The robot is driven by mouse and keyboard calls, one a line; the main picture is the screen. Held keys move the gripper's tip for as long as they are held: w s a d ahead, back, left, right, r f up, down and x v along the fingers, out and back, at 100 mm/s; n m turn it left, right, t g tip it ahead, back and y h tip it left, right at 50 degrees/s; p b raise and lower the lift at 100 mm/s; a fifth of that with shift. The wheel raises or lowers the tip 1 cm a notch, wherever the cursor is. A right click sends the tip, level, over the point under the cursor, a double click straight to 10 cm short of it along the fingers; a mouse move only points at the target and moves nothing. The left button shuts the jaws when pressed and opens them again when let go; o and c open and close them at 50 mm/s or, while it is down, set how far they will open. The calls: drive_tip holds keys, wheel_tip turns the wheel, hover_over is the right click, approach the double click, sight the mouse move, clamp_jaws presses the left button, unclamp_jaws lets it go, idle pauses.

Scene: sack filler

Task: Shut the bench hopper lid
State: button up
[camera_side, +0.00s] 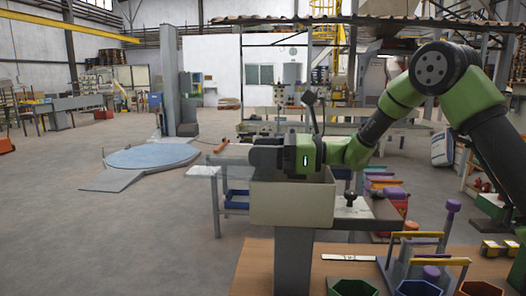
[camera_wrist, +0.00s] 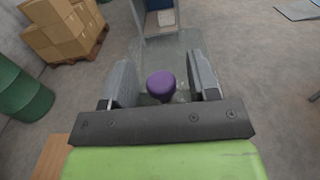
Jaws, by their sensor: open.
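The bench hopper is a beige open-topped box (camera_side: 291,204) on a grey pedestal in the side view. My gripper (camera_side: 264,156) is level above its left part, fingers pointing left. In the wrist view my gripper (camera_wrist: 162,70) is open, with a finger on each side of a purple knob (camera_wrist: 161,86). Gaps show between the knob and both fingers. A see-through greyish panel (camera_wrist: 178,50), apparently the lid, lies behind the knob. The fingers hide the knob in the side view, and I cannot make out the lid's angle there.
A wooden bench (camera_side: 253,267) is in front, with coloured bins, including a green one (camera_side: 417,288), and yellow-handled racks at right. A metal table (camera_side: 216,205) stands behind the hopper. Boxes (camera_wrist: 62,28) and a green drum (camera_wrist: 20,95) are at left in the wrist view.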

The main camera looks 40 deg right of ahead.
clamp_jaws()
drive_tip(key=v, duration=0.3)
drive_tip(key=shift+s+d, duration=0.3)
unclamp_jaws()
wheel_tip(320, 180, up, 10)
idle(0.5)
